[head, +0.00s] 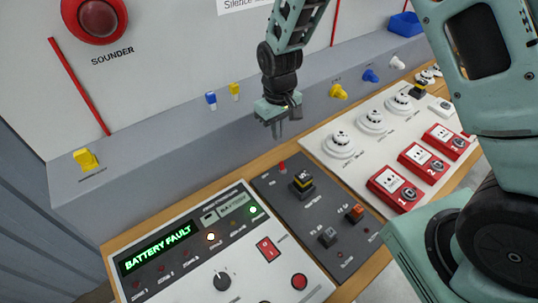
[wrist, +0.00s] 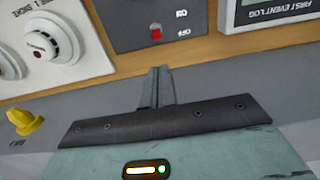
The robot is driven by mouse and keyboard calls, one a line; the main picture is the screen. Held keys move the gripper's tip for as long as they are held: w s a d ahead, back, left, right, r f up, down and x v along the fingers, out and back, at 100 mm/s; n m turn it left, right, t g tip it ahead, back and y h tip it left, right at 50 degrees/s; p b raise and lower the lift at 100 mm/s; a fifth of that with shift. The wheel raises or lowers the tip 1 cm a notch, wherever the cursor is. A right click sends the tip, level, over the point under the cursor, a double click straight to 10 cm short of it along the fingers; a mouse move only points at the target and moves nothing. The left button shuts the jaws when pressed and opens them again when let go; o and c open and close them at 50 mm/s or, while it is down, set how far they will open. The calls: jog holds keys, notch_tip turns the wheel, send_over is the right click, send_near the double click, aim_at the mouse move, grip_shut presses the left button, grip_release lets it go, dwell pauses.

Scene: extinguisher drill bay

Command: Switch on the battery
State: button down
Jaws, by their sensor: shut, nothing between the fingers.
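A small red switch lever (head: 282,167) stands near the back edge of a dark grey panel (head: 265,185); its label is too small to read in the head view. In the wrist view the red lever (wrist: 156,34) shows above the fingertips, beside upside-down lettering that looks like OFF, with ON-like lettering farther up. The alarm panel's green display (head: 157,250) reads BATTERY FAULT. My gripper (head: 278,134) is shut and empty, pointing down behind and above the lever, apart from it. Its closed fingers also show in the wrist view (wrist: 157,82).
White detectors (head: 340,142) and red call points (head: 395,188) stand to the right. The grey ledge (head: 190,150) with yellow and blue knobs runs behind.

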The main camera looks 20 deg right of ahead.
aim_at(282, 166)
dwell(0.3)
notch_tip(282, 166, down, 10)
jog(key=p, duration=0.3)
dwell(0.7)
